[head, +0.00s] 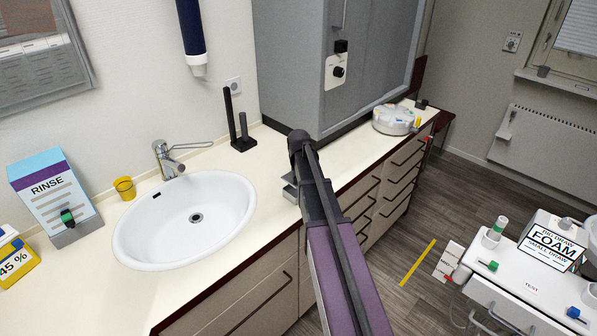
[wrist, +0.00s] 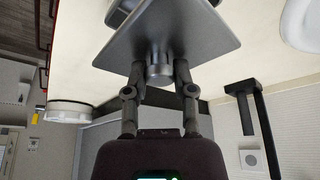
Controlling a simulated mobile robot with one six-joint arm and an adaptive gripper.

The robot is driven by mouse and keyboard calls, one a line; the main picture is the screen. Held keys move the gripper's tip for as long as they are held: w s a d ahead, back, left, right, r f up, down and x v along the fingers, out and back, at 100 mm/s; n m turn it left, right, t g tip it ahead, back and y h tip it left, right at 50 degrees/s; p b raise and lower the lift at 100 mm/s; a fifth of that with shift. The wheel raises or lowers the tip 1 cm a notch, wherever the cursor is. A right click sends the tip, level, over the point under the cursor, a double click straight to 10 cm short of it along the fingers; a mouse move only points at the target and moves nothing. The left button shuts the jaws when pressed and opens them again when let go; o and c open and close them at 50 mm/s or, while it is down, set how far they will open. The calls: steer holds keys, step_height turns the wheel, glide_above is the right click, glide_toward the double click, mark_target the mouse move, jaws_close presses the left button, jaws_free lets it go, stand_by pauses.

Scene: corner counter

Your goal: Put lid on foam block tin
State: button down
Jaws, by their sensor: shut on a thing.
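A square grey metal lid (wrist: 165,35) with a round knob (wrist: 159,70) fills the upper middle of the wrist view. My gripper (wrist: 160,78) is shut on the knob, one finger on each side. A dark grey rounded thing (wrist: 119,12) shows just past the lid's edge; it may be the tin, but the lid hides most of it. In the head view, a small grey metal piece (head: 290,192) shows at the counter's front edge, left of my arm. My arm hides the gripper there, and I cannot tell whether lid and tin touch.
A white sink (head: 190,225) with a tap (head: 166,160) lies left of my arm. A black upright holder (head: 241,140) stands behind. A tall grey cabinet (head: 345,70) stands at the back, with a round white device (head: 393,119) to its right. The counter between sink and cabinet is mostly clear.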

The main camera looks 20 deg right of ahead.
steer(key=shift+f+b, duration=1.6)
steer(key=shift+f, duration=0.25)
steer(key=shift+f+b, duration=0.5)
stand_by(1.6)
stand_by(0.5)
steer(key=shift+c, duration=1.8)
jaws_free()
steer(key=o, duration=0.4)
steer(key=shift+c, duration=0.2)
steer(key=shift+r, duration=0.2)
steer(key=shift+r+p, duration=3.35)
steer(key=shift+p, duration=0.2)
